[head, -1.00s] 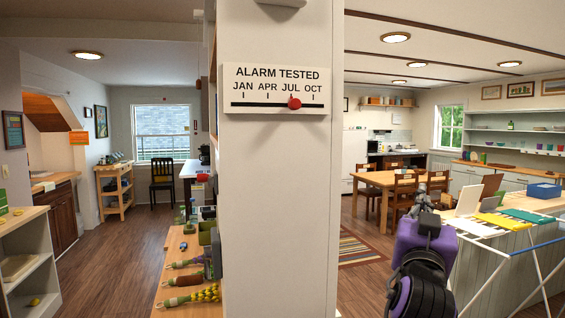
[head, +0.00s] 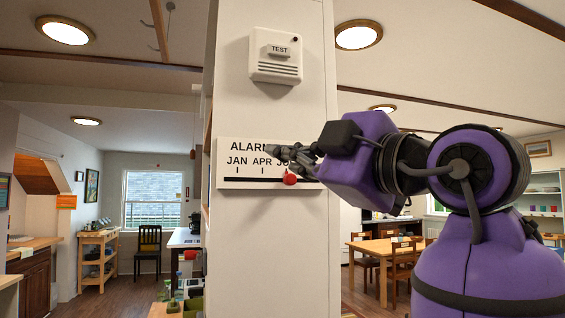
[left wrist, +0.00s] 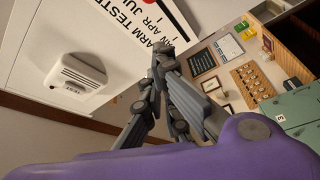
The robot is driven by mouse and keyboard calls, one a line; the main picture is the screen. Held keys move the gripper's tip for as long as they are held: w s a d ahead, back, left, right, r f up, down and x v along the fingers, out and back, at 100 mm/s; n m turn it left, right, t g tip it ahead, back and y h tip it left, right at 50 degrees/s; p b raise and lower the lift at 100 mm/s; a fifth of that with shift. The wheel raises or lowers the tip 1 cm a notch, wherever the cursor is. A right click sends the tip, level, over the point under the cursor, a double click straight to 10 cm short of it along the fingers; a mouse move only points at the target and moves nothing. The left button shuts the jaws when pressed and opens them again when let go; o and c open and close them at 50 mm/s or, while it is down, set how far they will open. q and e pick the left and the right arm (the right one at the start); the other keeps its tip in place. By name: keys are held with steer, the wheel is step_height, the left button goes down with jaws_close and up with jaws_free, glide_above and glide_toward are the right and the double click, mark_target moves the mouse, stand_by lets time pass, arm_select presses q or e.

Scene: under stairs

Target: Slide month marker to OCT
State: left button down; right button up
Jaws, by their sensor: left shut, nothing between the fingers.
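A white sign headed ALARM TESTED (head: 228,172) is on the post, with JAN, APR and part of JUL readable. OCT is hidden behind my left gripper. The round red month marker (head: 290,179) sits on the black slider line (head: 250,180), below JUL. My left gripper (head: 276,153) is shut and empty, its fingertips just above and slightly left of the marker, in front of the lettering. Whether it touches the sign cannot be told. In the left wrist view the shut fingers (left wrist: 160,60) lie at the edge of the tilted sign (left wrist: 140,30).
A white alarm box with a TEST button (head: 277,57) is on the post above the sign. My purple arm covers the right side of the post. A wooden table (head: 370,250) with chairs stands behind at right; open floor lies at left.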

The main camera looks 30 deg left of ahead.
mark_target(279, 165)
arm_select(q)
steer(key=r+p+x, duration=0.1)
steer(key=p+x, duration=0.1)
steer(key=x, duration=0.8)
steer(key=w+d+f, duration=0.2)
steer(key=shift+w+d+f, duration=0.3)
steer(key=shift+w, duration=0.05)
arm_select(e)
steer(key=w+r, duration=0.1)
steer(key=a+r, duration=0.1)
steer(key=shift+w+r, duration=0.35)
steer(key=shift+w, duration=0.05)
arm_select(q)
steer(key=shift+w, duration=0.1)
arm_select(e)
steer(key=shift+d, duration=0.15)
